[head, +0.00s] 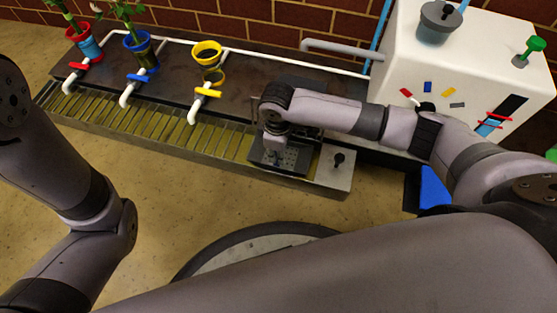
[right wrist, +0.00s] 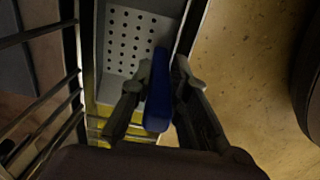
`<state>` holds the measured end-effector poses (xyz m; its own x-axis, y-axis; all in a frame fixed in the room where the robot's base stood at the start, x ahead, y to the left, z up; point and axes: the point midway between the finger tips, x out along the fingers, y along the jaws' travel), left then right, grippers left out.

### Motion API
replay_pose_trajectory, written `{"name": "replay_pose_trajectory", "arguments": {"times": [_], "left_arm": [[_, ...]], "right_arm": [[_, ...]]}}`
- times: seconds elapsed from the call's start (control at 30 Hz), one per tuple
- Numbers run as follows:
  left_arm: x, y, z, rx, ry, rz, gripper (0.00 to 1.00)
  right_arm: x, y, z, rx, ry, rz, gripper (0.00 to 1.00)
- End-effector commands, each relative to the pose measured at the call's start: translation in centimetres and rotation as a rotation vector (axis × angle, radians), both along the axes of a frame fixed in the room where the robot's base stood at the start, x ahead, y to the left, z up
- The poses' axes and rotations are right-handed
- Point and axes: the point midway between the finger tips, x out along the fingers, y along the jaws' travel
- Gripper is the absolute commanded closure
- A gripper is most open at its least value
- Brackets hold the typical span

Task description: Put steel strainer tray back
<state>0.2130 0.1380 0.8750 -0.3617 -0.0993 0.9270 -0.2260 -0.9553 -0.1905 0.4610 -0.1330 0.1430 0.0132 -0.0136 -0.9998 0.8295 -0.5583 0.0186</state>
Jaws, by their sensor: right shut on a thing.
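The steel strainer tray (head: 291,160) is at the right end of the long slatted trough in the head view, partly hidden by my right arm. The right wrist view shows its perforated floor (right wrist: 127,48) and a blue grip (right wrist: 159,92) at its near side. My right gripper (head: 274,140) is over the tray. In the right wrist view its two fingers (right wrist: 160,85) are closed on either side of the blue grip. I cannot tell whether the tray sits fully down in the trough. My left gripper is not in view, only left arm links.
The trough (head: 150,125) has yellowish slats. Behind it are a red pot (head: 85,42), a blue pot (head: 140,52) and a yellow-rimmed pot (head: 207,54), with matching valves in front. A white cabinet (head: 470,65) stands right.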

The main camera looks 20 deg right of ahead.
Motion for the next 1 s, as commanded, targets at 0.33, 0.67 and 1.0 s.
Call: {"name": "replay_pose_trajectory", "arguments": {"times": [0.33,0.67,1.0], "left_arm": [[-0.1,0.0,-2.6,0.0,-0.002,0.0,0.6],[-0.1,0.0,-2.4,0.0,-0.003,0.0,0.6],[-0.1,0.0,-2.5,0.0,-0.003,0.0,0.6]], "right_arm": [[0.0,0.0,-3.5,-0.001,-0.001,0.0,1.0],[0.0,0.0,-3.7,0.0,0.0,0.0,0.8],[0.0,0.0,-3.7,-0.001,0.001,0.0,0.75]]}}
